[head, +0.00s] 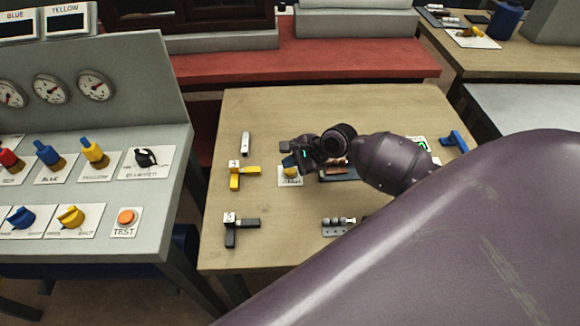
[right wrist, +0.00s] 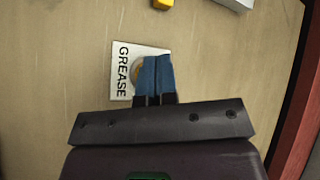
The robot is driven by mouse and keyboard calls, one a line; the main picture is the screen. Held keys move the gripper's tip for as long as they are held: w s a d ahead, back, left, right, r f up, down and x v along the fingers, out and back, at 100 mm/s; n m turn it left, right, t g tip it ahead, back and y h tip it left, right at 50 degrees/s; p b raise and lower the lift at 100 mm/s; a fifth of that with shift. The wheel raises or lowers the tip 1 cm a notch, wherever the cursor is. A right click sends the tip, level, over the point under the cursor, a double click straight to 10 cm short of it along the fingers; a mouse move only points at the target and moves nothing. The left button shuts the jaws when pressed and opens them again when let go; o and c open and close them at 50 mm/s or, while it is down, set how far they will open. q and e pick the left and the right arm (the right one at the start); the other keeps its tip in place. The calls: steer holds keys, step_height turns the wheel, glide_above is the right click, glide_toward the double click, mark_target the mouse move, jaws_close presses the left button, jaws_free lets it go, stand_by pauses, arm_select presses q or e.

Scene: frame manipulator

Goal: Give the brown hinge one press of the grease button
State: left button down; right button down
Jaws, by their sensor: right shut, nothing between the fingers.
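The grease button is a round yellow-brown knob (head: 290,172) on a white plate on the wooden table. In the right wrist view the button (right wrist: 136,72) shows beside the word GREASE, partly hidden by my fingers. My right gripper (head: 289,161) is shut and empty, with its blue fingertips (right wrist: 158,62) over the button's plate; I cannot tell whether they touch the button. A brown piece (head: 342,173), perhaps the brown hinge, lies on a dark base right of the button, partly hidden by my right arm. My left gripper is not in view.
A yellow hinge-like piece (head: 243,176), a black one (head: 240,225) and a silver one (head: 245,143) lie left of the button. A grey block with cylinders (head: 338,226) lies nearer. A blue piece (head: 454,141) is at right. A control console (head: 152,80) stands left.

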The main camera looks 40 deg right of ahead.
stand_by(0.6)
steer(key=shift+f, duration=0.15)
steer(key=shift+f, duration=0.25)
steer(key=shift+f, duration=0.2)
stand_by(0.5)
steer(key=shift+f, duration=0.3)
stand_by(0.5)
steer(key=shift+p, duration=0.3)
steer(key=shift+r+p, duration=0.85)
steer(key=shift+p, duration=0.25)
